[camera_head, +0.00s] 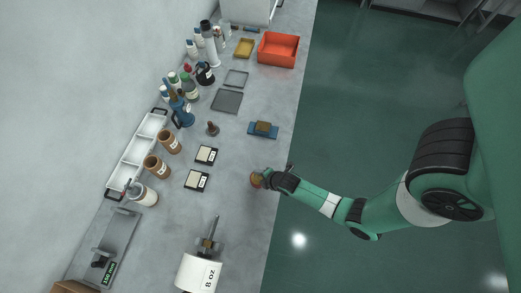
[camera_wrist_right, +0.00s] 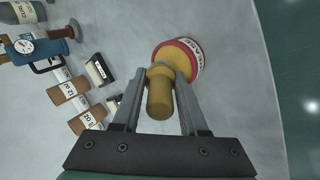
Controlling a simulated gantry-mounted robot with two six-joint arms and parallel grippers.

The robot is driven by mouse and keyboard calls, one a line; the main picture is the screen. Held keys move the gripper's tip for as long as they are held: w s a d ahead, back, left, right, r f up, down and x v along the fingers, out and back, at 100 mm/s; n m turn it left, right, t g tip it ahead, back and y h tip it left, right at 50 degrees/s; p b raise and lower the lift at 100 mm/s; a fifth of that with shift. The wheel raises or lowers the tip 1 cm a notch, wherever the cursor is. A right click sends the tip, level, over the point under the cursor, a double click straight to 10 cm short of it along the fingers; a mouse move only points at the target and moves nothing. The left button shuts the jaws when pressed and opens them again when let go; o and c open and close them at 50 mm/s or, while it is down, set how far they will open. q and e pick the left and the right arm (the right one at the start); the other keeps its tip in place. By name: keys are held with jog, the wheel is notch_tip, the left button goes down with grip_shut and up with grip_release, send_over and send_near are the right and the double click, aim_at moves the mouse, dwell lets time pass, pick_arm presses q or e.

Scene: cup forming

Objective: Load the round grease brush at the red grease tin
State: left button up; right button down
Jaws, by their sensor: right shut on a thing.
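My right gripper (camera_head: 268,179) is over the table near its right edge in the head view. In the right wrist view the right gripper (camera_wrist_right: 166,74) is shut on the round grease brush (camera_wrist_right: 159,97), which has a thick yellow-brown handle. The red grease tin (camera_wrist_right: 196,52) is just beyond the fingertips, with a labelled red side and yellow-brown top. The brush's far end meets the tin in the picture. Whether it touches the grease is hidden. In the head view the tin (camera_head: 255,180) is partly covered by the gripper. My left gripper is out of view.
Two dark-framed labelled plates (camera_head: 206,155) lie left of the tin. Brown jars (camera_head: 157,167) and a white tray (camera_head: 123,175) stand farther left. A blue block with a brown top (camera_head: 263,129) lies above. A white cylinder (camera_head: 199,273) is below. Table around the tin is clear.

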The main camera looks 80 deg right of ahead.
jog(key=shift+f+b, duration=0.5)
jog(key=shift+f, duration=0.05)
dwell(0.8)
jog(key=shift+s+f, duration=0.15)
jog(key=shift+f, duration=0.15)
dwell(1.2)
notch_tip(320, 180, up, 8)
jog(key=p, duration=0.7)
jog(key=shift+f, duration=0.25)
